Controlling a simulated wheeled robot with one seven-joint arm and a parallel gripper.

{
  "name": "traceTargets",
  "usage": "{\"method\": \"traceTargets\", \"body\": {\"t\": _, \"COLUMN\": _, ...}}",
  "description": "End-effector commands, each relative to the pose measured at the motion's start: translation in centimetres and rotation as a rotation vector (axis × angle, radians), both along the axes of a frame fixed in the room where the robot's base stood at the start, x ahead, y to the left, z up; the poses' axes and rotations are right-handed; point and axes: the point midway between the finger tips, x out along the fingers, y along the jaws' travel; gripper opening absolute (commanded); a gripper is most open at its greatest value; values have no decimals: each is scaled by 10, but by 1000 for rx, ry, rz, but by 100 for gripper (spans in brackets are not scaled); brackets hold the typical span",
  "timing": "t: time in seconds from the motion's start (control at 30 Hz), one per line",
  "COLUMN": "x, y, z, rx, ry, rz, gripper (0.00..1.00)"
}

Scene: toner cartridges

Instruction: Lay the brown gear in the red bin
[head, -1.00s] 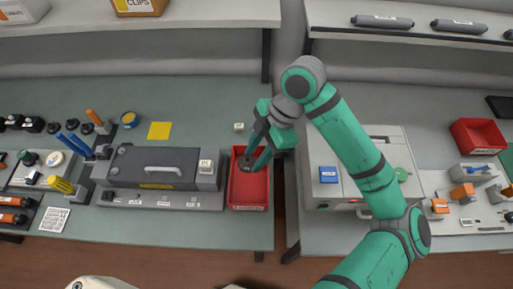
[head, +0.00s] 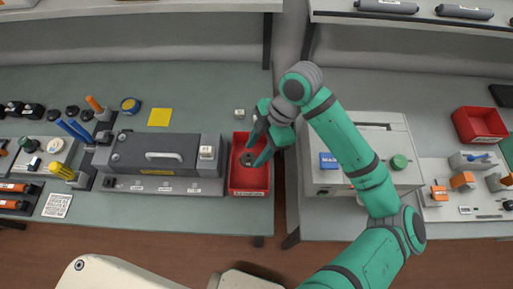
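The red bin (head: 249,179) sits on the left table at its right edge. A small dark brown gear (head: 247,160) lies inside the bin, towards its back. My gripper (head: 255,154) is over the bin's back right part, with its green fingers spread apart. The gear appears apart from the fingers and rests near the left fingertip. The exact height of the fingertips above the bin floor is hard to tell.
A dark grey machine (head: 164,162) stands just left of the bin. A white machine (head: 352,150) stands on the right table beyond a gap. A second red bin (head: 480,125) is at the far right. A small white block (head: 239,114) lies behind the bin.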

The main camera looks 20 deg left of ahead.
Motion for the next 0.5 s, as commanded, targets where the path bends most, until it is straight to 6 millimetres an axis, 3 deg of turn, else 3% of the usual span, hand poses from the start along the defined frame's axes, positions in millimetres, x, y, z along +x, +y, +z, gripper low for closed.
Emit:
{"method": "traceTargets", "body": {"t": 0.37, "x": 0, "y": 0, "z": 2, "rx": 0, "ry": 0, "rz": 0, "gripper": 56}}
{"method": "traceTargets", "body": {"t": 0.5, "x": 4, "y": -4, "z": 13, "rx": 0, "ry": -2, "rz": -1, "gripper": 56}}
